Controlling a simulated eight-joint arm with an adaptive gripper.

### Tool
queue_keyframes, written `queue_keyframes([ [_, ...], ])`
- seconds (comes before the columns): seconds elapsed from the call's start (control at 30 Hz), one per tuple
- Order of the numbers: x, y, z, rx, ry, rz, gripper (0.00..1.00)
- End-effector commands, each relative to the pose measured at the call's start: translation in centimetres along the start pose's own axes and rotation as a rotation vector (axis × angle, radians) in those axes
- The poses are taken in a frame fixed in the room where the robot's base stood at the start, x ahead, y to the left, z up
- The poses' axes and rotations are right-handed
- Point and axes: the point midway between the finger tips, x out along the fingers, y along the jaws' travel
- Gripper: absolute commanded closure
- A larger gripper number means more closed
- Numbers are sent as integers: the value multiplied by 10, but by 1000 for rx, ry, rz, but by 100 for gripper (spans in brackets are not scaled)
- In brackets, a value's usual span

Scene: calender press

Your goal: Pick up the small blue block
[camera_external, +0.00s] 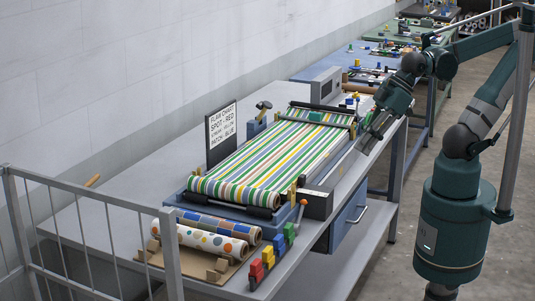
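A small blue block (279,245) stands in a row of coloured blocks along the table's right front edge. It is between a green block (290,232) and a red and yellow pair (268,257).
The press (245,192) with striped cloth fills the table's middle. A sign (221,135) stands behind.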

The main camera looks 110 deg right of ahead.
Motion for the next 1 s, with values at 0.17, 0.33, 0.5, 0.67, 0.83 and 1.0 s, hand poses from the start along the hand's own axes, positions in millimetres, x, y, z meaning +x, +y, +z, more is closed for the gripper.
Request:
queue_keyframes([
  [0.17,0,0,0,0,0,0,70],
  [0.33,0,0,0,0,0,0,68],
  [0.5,0,0,0,-2,0,0,68],
  [0.67,0,-1,-4,-24,-7,-2,68],
  [0.83,1,-4,-17,-95,-25,-6,68],
  [1.0,3,-8,-36,-210,-55,-16,68],
])
